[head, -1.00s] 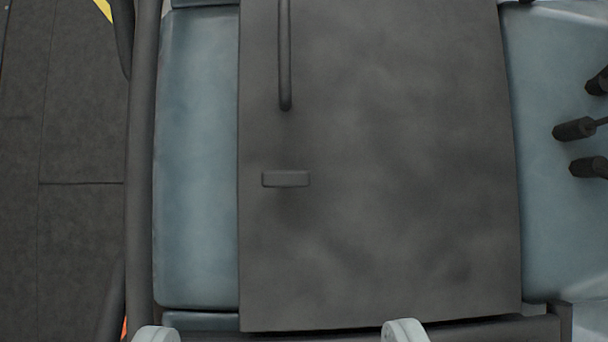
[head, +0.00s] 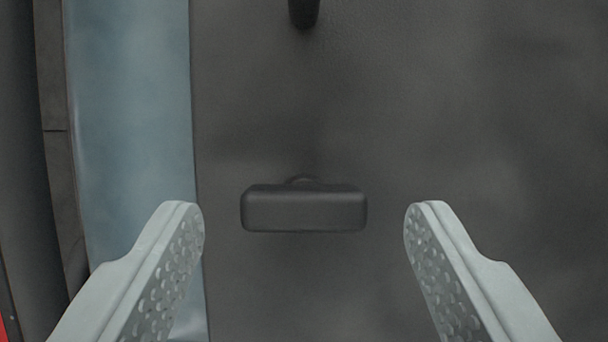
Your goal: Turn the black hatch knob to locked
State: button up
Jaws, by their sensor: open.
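The black hatch knob (head: 304,208) is a short rounded bar lying crosswise, left to right, on the dark grey hatch panel (head: 450,120). A bit of its round base shows just above the bar. My gripper (head: 304,225) is open, with one light grey finger on each side of the knob. Clear gaps show between the knob's ends and both fingertips, so neither finger touches it in the picture. No lock marking is visible on the panel.
The end of a black bar handle (head: 304,12) shows above the knob at the top edge. A blue-grey surface (head: 130,120) borders the panel on the left, with a dark frame tube (head: 20,150) beyond it. The panel right of the knob is bare.

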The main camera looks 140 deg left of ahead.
jog(key=shift+w+d+f, duration=0.1)
jog(key=shift+f, duration=0.3)
jog(key=c, duration=1)
